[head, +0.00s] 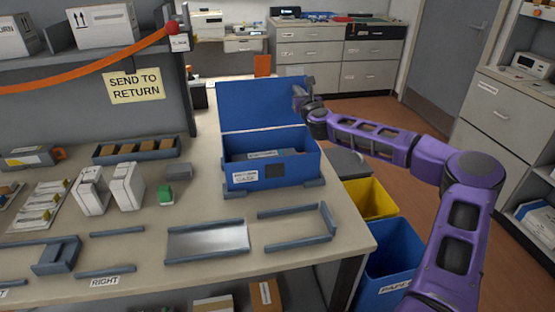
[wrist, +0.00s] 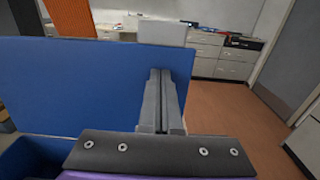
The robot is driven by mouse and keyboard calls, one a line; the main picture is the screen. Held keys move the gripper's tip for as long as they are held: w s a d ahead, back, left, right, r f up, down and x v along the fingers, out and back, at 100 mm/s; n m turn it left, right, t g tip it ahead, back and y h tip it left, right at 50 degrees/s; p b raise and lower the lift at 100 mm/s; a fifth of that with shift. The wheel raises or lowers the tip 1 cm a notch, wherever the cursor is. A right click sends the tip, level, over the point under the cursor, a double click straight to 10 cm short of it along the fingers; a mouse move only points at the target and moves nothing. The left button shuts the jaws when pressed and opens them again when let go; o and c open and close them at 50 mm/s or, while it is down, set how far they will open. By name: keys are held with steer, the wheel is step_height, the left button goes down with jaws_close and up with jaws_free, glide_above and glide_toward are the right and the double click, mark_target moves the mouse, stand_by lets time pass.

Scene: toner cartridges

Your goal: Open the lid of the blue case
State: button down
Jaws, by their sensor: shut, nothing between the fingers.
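The blue case (head: 272,172) stands on the table near its right edge, with a label on its front. Its lid (head: 262,102) is raised and stands roughly upright at the back, so the case is open. Some contents inside are partly visible. In the wrist view the lid (wrist: 85,85) fills the left and middle. My gripper (head: 298,90) is at the upper right of the lid, close to its right edge. In the wrist view my gripper (wrist: 162,75) has its fingers together, with nothing between them, in front of the lid's right part. I cannot tell whether it touches the lid.
White boxes (head: 126,186), a green item (head: 165,193) and a metal tray (head: 207,241) are on the table (head: 180,285). A yellow bin (head: 369,199) and a blue bin (head: 394,268) stand right of the table. Grey drawers (head: 302,52) are at the back.

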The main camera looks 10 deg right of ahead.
steer(key=shift+w, duration=0.7)
stand_by(0.4)
steer(key=s+b, duration=0.3)
steer(key=s, duration=0.7)
stand_by(0.5)
